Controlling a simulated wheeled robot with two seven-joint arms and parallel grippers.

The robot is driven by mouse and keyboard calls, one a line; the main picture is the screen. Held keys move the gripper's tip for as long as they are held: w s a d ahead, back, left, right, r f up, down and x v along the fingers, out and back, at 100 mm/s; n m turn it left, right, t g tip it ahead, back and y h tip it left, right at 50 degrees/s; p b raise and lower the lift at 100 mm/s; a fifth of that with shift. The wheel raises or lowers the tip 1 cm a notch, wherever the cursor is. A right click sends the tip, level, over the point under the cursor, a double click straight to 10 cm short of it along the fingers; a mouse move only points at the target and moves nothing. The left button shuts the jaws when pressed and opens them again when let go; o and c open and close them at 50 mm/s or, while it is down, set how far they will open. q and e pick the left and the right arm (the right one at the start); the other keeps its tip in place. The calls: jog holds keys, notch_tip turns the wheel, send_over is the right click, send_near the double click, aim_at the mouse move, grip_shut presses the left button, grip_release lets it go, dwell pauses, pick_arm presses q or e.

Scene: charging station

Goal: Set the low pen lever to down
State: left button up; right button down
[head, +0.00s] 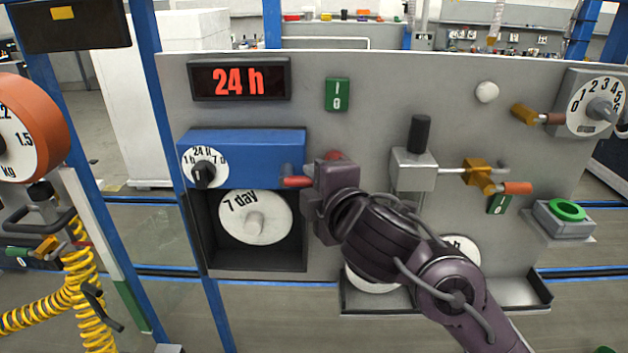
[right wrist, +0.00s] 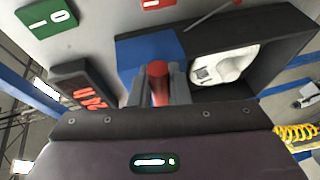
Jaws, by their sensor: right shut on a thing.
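A red lever handle (head: 294,182) sticks out at the lower right of the blue recorder box (head: 262,143). My right gripper (head: 306,186) is at this handle, its body just to the right of it. In the right wrist view the red handle (right wrist: 158,82) lies between the two grey fingers of my right gripper (right wrist: 159,74), which are shut on it. The handle's base and pivot are hidden by the gripper. Below the box, a white "7 day" chart disc (head: 240,226) sits in a dark recess. My left gripper is not in view.
A knob (head: 204,174) marked 1h, 24h and 7d is on the box's left. A red "24 h" display (head: 239,80) is above. Another red part (head: 333,155) shows just above my gripper. A grey block with a black handle (head: 420,134) stands to the right.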

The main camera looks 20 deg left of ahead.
jog(key=shift+f+b, duration=0.3)
jog(key=shift+b, duration=0.35)
jog(key=shift+s+a+f+m+t+y+b, duration=0.15)
jog(key=shift+f+m+t+y+b, duration=0.25)
jog(key=shift+m+b, duration=1.2)
jog(key=shift+w+a+f+m+t+y+b, duration=0.15)
jog(key=shift+f+m+t+y+b, duration=0.45)
jog(key=shift+b, duration=1.85)
jog(key=shift+s+a+f+m+t+y+b, duration=0.15)
jog(key=shift+a+f+m+t+y+b, duration=0.1)
jog(key=shift+m+b, duration=1.4)
jog(key=shift+n+b, duration=0.35)
jog(key=c, duration=1.4)
grip_release()
jog(key=shift+o, duration=0.2)
